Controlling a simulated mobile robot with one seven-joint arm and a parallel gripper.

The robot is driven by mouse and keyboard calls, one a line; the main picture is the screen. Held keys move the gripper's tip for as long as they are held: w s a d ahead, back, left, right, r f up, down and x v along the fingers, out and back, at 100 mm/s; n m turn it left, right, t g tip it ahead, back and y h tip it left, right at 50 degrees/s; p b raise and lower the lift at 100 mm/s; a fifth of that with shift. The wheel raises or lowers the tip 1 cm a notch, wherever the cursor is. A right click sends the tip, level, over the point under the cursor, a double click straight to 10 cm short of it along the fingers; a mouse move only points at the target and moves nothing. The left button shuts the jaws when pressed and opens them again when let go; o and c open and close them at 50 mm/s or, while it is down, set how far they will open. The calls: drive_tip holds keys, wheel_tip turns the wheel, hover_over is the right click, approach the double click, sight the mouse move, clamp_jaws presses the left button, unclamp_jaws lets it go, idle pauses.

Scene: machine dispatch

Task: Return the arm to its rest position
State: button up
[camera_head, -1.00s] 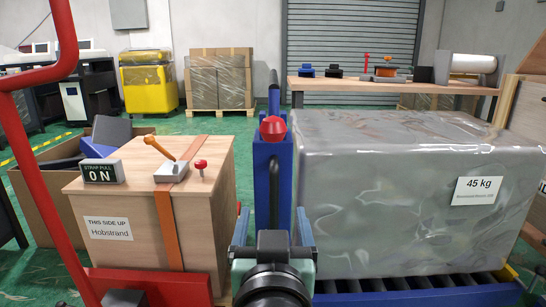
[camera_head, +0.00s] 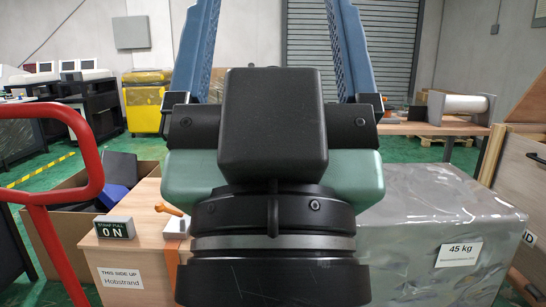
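My gripper (camera_head: 272,40) is raised close in front of the camera and fills the middle of the head view. Its two blue fingers point up and stand wide apart, with nothing seen between them. The fingertips run out of the top of the picture.
A wooden box (camera_head: 152,246) with an ON sign (camera_head: 114,227) stands at lower left, beside a red rail (camera_head: 78,196). A grey wrapped 45 kg load (camera_head: 440,215) stands at right. A workbench (camera_head: 425,129) is behind it. Green floor shows at far left.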

wheel_tip(320, 180, up, 26)
drive_tip(key=p, duration=2.4)
drive_tip(key=shift+r, duration=0.15)
